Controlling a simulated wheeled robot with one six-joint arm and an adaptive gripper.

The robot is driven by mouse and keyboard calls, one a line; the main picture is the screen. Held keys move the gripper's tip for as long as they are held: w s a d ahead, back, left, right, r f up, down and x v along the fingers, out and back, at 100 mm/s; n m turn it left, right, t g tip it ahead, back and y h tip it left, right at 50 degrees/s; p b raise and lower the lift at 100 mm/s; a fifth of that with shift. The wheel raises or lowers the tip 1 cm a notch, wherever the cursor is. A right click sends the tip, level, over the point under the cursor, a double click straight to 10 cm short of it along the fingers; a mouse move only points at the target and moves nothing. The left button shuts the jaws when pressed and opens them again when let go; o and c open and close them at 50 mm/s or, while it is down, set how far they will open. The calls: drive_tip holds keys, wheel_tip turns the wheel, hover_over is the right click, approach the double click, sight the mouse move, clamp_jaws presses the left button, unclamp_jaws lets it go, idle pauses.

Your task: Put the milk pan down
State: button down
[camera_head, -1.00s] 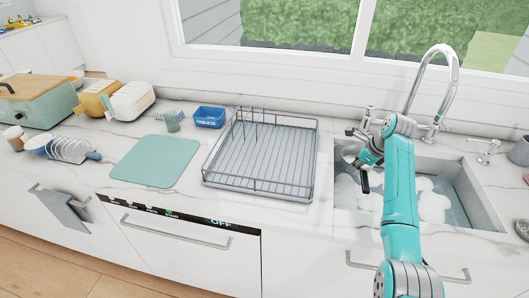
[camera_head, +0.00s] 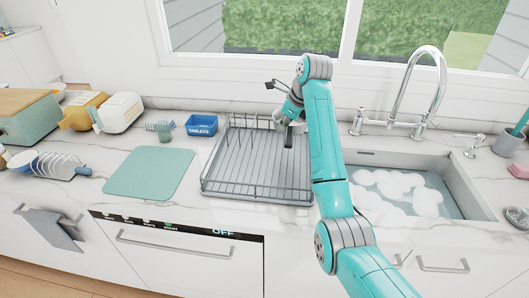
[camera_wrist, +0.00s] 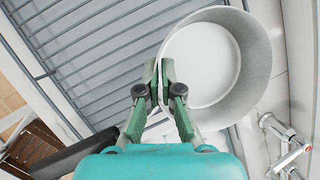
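The milk pan (camera_wrist: 205,60) is a light grey, round pan with a dark handle (camera_wrist: 75,158). In the wrist view my gripper (camera_wrist: 160,84) is shut on the pan at its near wall. The pan looks empty inside. In the head view my gripper (camera_head: 287,115) and the pan are above the right side of the wire dish rack (camera_head: 215,190), with the dark handle (camera_head: 289,138) pointing down in the picture. My arm partly hides the pan there. I cannot tell whether the pan touches the rack.
The sink (camera_head: 455,185) with foamy water and a tall tap (camera_head: 441,85) lies to the right. A green mat (camera_head: 148,173) and a blue tablets box (camera_head: 201,125) are left of the rack. The rack's left and middle are clear.

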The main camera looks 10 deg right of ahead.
wheel_tip(320, 180, down, 5)
drive_tip(key=shift+a+r, duration=0.1)
drive_tip(key=shift+r, duration=0.1)
drive_tip(key=shift+f, duration=2.15)
drive_tip(key=shift+f, duration=0.1)
drive_tip(key=c, duration=1.3)
unclamp_jaws()
